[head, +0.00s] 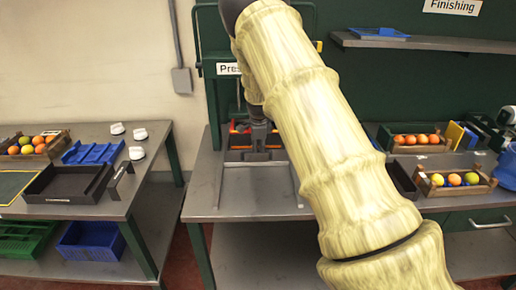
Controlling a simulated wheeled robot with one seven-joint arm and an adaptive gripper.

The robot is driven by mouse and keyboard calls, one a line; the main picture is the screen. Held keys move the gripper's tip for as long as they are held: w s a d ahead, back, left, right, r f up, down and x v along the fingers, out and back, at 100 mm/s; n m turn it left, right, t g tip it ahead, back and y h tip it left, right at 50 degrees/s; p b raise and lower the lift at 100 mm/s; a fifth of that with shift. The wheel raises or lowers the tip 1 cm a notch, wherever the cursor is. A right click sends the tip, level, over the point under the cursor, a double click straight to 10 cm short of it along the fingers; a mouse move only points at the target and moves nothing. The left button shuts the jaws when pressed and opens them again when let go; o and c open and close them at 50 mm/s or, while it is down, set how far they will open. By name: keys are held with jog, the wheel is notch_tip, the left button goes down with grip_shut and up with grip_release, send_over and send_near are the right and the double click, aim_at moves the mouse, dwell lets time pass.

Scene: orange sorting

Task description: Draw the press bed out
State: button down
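The press (212,95) is a dark green frame at the middle of the head view, with a partly hidden sign starting "Pres". Its bed (238,141) is low inside the frame, with orange-red parts on it. Two pale rails (220,180) run from it toward the front of the steel table. My gripper (258,150) is dark and points down at the front of the bed. Whether it touches the bed, and whether its fingers are open or shut, is too small to tell. My arm hides the press's right side.
A left table (75,205) holds a fruit crate (28,156), a blue rack (92,152), a black tray (68,184) and white pieces. At right are two fruit crates (413,148) (424,187) and a shelf (440,43). The table front between the rails (250,205) is bare.

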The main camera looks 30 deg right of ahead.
jog(key=shift+w+a+f, duration=0.15)
jog(key=shift+w+f, duration=0.15)
jog(key=shift+f, duration=0.1)
jog(key=shift+s+a, duration=0.1)
jog(key=shift+a, duration=0.05)
jog(key=shift+a+f, duration=0.1)
jog(key=c, duration=1.5)
grip_release()
jog(key=shift+s, duration=0.2)
jog(key=shift+o, duration=0.2)
jog(key=shift+w+f, duration=0.35)
jog(key=shift+w, duration=0.05)
jog(key=shift+s+r, duration=0.15)
jog(key=shift+r, duration=0.2)
jog(key=shift+f, duration=0.1)
